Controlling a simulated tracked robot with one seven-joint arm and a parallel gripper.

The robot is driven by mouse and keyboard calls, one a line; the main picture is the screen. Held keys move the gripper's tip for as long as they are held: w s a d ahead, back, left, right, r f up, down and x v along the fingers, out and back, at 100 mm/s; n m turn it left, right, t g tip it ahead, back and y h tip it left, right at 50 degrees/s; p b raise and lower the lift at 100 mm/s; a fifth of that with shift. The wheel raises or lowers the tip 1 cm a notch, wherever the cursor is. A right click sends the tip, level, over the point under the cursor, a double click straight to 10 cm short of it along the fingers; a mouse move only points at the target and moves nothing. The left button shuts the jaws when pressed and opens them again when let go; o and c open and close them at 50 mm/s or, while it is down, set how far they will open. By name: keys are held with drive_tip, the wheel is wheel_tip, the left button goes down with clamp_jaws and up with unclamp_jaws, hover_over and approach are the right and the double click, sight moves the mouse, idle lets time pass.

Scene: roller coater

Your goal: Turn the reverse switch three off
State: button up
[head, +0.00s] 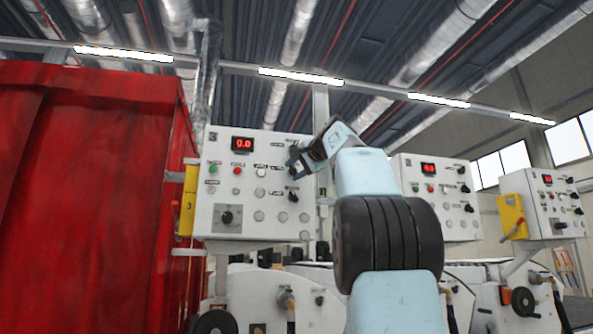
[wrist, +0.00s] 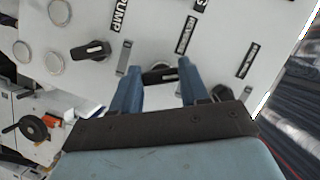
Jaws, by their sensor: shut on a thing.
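The control panel marked 3 (head: 215,185) is a white box at left centre in the head view, with a red display, buttons and black rotary switches. My gripper (head: 296,160) is at its upper right part. In the wrist view my gripper (wrist: 160,66) has its two blue fingers on either side of a black rotary switch (wrist: 158,77), shut on its handle. The handle lies roughly crosswise between the fingers.
Another black switch (wrist: 92,50), beside the PUMP label, is left of my fingers. A red container (head: 85,200) stands left of the panel. Two more white panels (head: 437,200) (head: 545,205) stand at right. A yellow holder (head: 188,200) hangs on the panel's left side.

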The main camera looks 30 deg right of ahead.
drive_tip(key=shift+w+d+f, duration=0.1)
drive_tip(key=shift+w+f, duration=0.05)
drive_tip(key=shift+f, duration=0.15)
drive_tip(key=o, duration=1.1)
drive_tip(key=shift+r, duration=0.1)
drive_tip(key=shift+c, duration=0.2)
drive_tip(key=shift+r, duration=0.1)
drive_tip(key=a+v, duration=0.1)
drive_tip(key=v, duration=1.2)
drive_tip(key=shift+s+d, duration=0.35)
drive_tip(key=shift+s, duration=0.1)
drive_tip(key=shift+r, duration=0.1)
